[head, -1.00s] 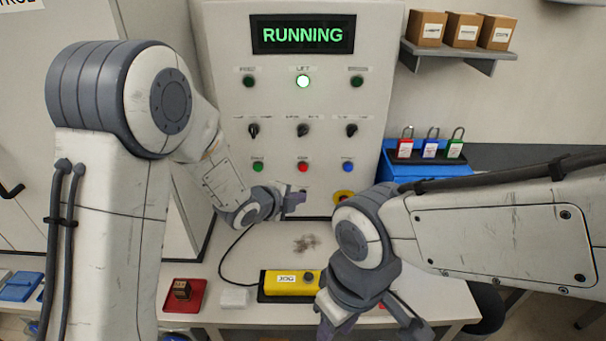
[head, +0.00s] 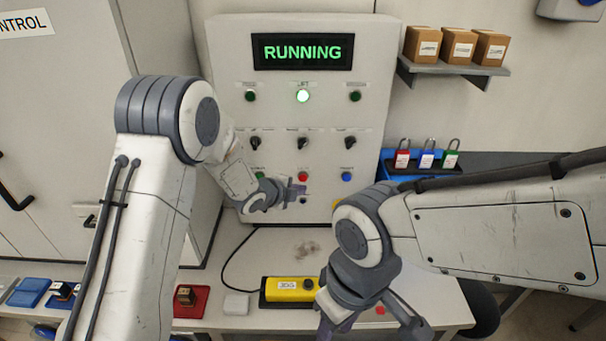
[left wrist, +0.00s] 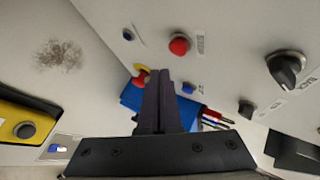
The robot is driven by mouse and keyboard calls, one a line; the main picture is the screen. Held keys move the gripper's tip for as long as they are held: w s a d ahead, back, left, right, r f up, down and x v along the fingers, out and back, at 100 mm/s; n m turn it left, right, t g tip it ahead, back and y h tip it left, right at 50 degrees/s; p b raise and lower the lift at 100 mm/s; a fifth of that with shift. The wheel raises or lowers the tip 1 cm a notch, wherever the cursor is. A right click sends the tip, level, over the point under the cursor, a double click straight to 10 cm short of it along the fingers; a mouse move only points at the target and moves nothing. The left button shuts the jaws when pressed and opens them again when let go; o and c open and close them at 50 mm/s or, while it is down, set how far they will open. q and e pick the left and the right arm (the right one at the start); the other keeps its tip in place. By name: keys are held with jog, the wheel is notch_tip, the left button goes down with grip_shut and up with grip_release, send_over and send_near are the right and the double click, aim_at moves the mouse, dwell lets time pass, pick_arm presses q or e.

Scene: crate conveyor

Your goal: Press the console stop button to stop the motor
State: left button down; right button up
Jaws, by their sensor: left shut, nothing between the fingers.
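The grey console (head: 223,60) stands upright at the back, its display (head: 303,52) reading RUNNING in green. The red stop button (head: 303,176) sits in its lower row between a green button (head: 258,175) and a blue button (head: 347,176). My left gripper (head: 300,192) is shut and empty, its tips just below the red button in the head view. In the left wrist view the red button (left wrist: 179,45) is in plain sight beyond the shut fingers (left wrist: 158,100), with no contact visible. My right gripper (head: 372,326) is open and empty over the table front.
Switches (head: 303,143) and a lit lamp (head: 303,96) are above the buttons. A red emergency knob on yellow (left wrist: 141,76) is on the panel's lower part, mostly hidden by my right arm in the head view. A yellow JOG box (head: 290,289) lies on the table (head: 240,325).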

pick_arm(q)
jog(key=shift+w, duration=0.85)
jog(key=shift+w, duration=0.1)
dwell(1.4)
jog(key=shift+w, duration=0.3)
jog(key=shift+w, duration=0.45)
dwell(0.6)
dwell(0.3)
jog(key=shift+s+b, duration=0.4)
jog(key=shift+s, duration=0.45)
